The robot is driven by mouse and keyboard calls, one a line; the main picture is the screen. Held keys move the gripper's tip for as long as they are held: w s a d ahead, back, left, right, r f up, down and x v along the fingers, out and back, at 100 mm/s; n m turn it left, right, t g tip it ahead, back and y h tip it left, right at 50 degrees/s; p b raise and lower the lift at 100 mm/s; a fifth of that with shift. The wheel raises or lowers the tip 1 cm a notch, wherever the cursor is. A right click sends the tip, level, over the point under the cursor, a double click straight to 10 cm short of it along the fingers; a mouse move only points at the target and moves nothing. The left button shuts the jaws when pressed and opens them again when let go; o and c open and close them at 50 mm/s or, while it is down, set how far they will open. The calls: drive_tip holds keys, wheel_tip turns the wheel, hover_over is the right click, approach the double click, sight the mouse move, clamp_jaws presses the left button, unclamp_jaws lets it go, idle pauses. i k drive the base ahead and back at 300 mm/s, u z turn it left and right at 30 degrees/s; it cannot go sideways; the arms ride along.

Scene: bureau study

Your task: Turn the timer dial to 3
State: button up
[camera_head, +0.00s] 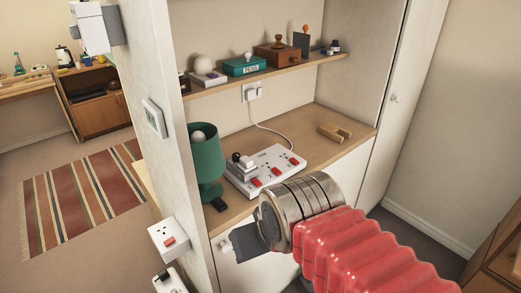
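I cannot make out a numbered timer dial. A white multi-socket board (285,158) with red switches lies on the bureau shelf. Dark and white plugs (241,161) stand at its left end, with no marks legible. A white wall socket (168,239) with a red switch is on the end panel, lower left. Another white unit (172,281) with a dark part is below it, cut by the frame edge. My gripper (228,247) is at lower centre, in front of the bureau and right of the wall socket, apart from it. My metal wrist hides part of the gripper, and its opening is unclear.
A green lamp (205,160) stands left of the board; a wooden block (334,132) lies right of it. The upper shelf (290,69) holds several small objects. Open floor with a striped rug (84,198) lies left.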

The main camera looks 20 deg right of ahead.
sight(236, 156)
drive_tip(key=z, duration=0.85)
drive_tip(key=k, duration=1.1)
drive_tip(key=u, duration=1.1)
drive_tip(key=i, duration=1.05)
drive_tip(key=u, duration=0.1)
